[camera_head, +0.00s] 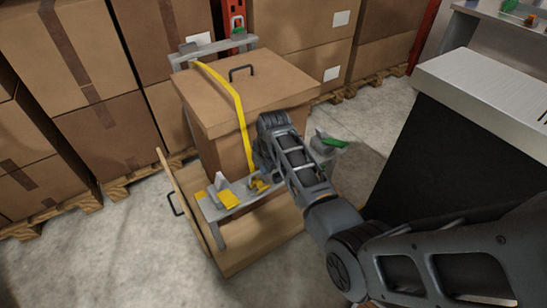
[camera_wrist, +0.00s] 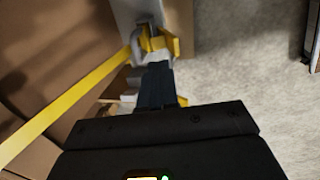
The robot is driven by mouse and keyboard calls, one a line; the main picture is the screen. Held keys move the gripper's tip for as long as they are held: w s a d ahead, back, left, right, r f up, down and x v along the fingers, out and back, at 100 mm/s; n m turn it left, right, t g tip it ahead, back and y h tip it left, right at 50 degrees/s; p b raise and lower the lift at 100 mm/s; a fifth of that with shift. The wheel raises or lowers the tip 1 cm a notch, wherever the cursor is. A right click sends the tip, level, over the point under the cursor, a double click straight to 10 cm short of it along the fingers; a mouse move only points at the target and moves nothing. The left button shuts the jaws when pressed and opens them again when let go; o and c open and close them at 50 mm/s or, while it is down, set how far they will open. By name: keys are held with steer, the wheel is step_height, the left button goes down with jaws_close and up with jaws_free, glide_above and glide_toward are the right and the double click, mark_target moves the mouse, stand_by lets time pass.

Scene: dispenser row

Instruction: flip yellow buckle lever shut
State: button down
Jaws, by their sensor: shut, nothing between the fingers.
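The yellow buckle (camera_head: 259,185) is on the grey rail (camera_head: 238,203) at the front of the large cardboard box (camera_head: 245,92). In the wrist view, its yellow lever parts (camera_wrist: 172,44) flank a grey metal piece just beyond my fingertips. A yellow strap (camera_head: 238,105) runs over the box and down to the buckle; it also shows in the wrist view (camera_wrist: 70,97). My gripper (camera_head: 262,168) is at the buckle, its fingers (camera_wrist: 156,80) shut and empty. I cannot tell whether they touch the lever, or its exact angle.
A second yellow piece (camera_head: 229,199) sits left on the rail. A green lever (camera_head: 331,140) is right of my arm. A wooden panel (camera_head: 184,205) with a handle stands open at the left. Stacked cartons line the back; a black counter (camera_head: 445,150) stands right.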

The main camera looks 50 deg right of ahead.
steer(key=s+r, duration=0.2)
steer(key=r, duration=0.3)
steer(key=shift+s+a+p, duration=0.35)
steer(key=shift+s, duration=0.05)
steer(key=w+d+f+m+t+h+b, duration=0.1)
steer(key=d+f+t+h+b, duration=0.15)
steer(key=f+t+b, duration=0.4)
steer(key=w+d+f+t+h+b, duration=0.1)
steer(key=d+f+t+h+b, duration=0.15)
steer(key=f+b, duration=0.7)
steer(key=s+a+f+t+b, duration=0.3)
steer(key=s+a+t+b, duration=0.1)
steer(key=s, duration=0.3)
steer(key=s+a+f+n+t+b, duration=0.1)
steer(key=s+a+f+t+b, duration=0.3)
steer(key=s+a+t+b, duration=0.1)
steer(key=shift+s+f+t+h+b, duration=0.3)
steer(key=shift+s+t+h+b, duration=0.1)
steer(key=shift+s+t+b, duration=0.65)
steer(key=shift+w, duration=0.1)
